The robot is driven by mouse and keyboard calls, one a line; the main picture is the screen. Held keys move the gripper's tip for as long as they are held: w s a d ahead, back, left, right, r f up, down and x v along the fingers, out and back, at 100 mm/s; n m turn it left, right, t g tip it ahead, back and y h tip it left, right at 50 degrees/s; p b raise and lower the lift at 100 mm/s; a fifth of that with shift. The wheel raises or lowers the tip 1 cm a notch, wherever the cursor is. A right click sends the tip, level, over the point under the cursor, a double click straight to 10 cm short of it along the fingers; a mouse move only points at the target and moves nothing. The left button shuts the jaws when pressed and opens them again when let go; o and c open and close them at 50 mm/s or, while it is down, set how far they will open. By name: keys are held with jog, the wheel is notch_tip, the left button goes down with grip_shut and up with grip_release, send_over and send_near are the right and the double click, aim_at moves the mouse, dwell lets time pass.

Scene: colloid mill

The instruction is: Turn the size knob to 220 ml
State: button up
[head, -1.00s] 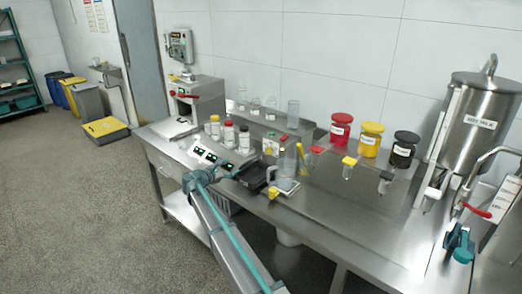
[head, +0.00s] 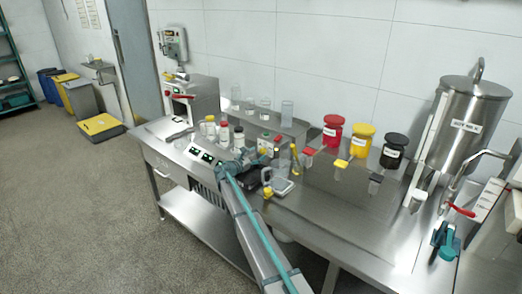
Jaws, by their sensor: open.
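A dark control panel (head: 203,154) with small white markings sits on the front edge of the steel counter, left of my gripper. It is too small to read, and I cannot tell whether the size knob is on it. No 220 ml mark is legible. My gripper (head: 244,160) is over the front of the counter, just right of the panel and beside a dark device. It is small, partly hidden by my own arm, and open. I see nothing held in it.
Several bottles (head: 222,133) stand behind the panel. A clear vessel (head: 282,185) is right of my gripper. Red (head: 333,130), yellow (head: 361,141) and black (head: 393,151) jars stand at the back. A steel tank (head: 468,120) is at the right. Counter between them is partly clear.

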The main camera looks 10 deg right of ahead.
aim_at(262, 151)
jog(key=shift+p+x, duration=0.45)
jog(key=shift+x, duration=1.25)
jog(key=c, duration=1.1)
jog(key=shift+c, duration=0.2)
jog(key=shift+n, duration=0.5)
jog(key=n, duration=0.4)
jog(key=shift+n, duration=0.4)
jog(key=n+p, duration=0.2)
jog(key=n, duration=0.4)
jog(key=shift+t, duration=0.4)
jog(key=shift+f+n, duration=0.1)
jog(key=shift+n, duration=0.2)
